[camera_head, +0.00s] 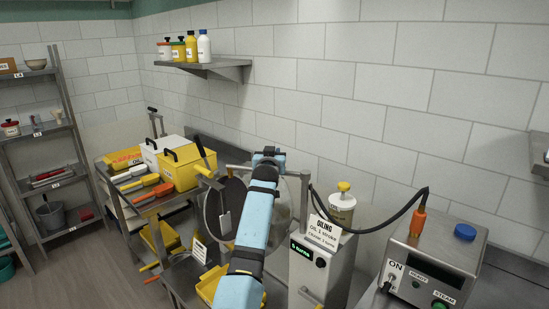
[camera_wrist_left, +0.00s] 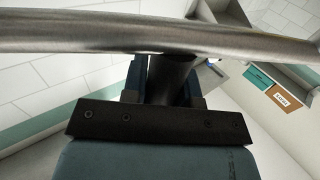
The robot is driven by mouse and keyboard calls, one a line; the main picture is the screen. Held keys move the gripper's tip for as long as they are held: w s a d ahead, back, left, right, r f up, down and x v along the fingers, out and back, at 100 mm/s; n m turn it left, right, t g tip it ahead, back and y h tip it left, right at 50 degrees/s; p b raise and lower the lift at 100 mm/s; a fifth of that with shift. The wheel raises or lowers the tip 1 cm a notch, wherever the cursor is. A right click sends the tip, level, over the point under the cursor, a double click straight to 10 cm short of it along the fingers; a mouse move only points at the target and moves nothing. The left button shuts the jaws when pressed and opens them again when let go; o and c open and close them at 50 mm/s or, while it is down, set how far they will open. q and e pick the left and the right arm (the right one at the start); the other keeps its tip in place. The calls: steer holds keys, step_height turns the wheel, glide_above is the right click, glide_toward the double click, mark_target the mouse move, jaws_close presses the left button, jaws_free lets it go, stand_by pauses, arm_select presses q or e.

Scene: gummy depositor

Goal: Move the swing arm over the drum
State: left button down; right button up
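The drum (camera_head: 283,212) is a pale steel round body behind my blue arm, largely hidden by it. A dark round disc (camera_head: 213,207) is at its left. The swing arm (camera_head: 305,188) is a steel tube that bends down at the right of the drum; its middle is hidden behind my gripper. My left gripper (camera_head: 268,153) is at the tube, above the drum. In the left wrist view the tube (camera_wrist_left: 90,36) crosses the top, and a dark round handle (camera_wrist_left: 172,78) stands between the gripper's fingers, which look closed on it. My right gripper is out of view.
An oiling unit (camera_head: 315,265) with a sign and a yellow-capped jar (camera_head: 342,205) stands right of the drum. A control box (camera_head: 435,262) with a black hose is farther right. A yellow bin (camera_head: 188,168) and tools sit on the left table.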

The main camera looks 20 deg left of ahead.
arm_select(q)
steer(key=shift+s+a+f, duration=0.25)
steer(key=shift+a+f, duration=0.05)
steer(key=shift+a, duration=0.25)
steer(key=c, duration=1)
jaws_free()
steer(key=shift+s+a+r, duration=0.1)
steer(key=shift+s+a, duration=0.05)
steer(key=shift+c, duration=0.2)
steer(key=shift+o, duration=0.7)
steer(key=shift+s+a+r, duration=0.1)
steer(key=shift+s+a, duration=0.15)
steer(key=shift+w+d+r, duration=0.1)
steer(key=shift+d, duration=0.1)
steer(key=shift+d+r, duration=0.1)
steer(key=shift+r, duration=0.05)
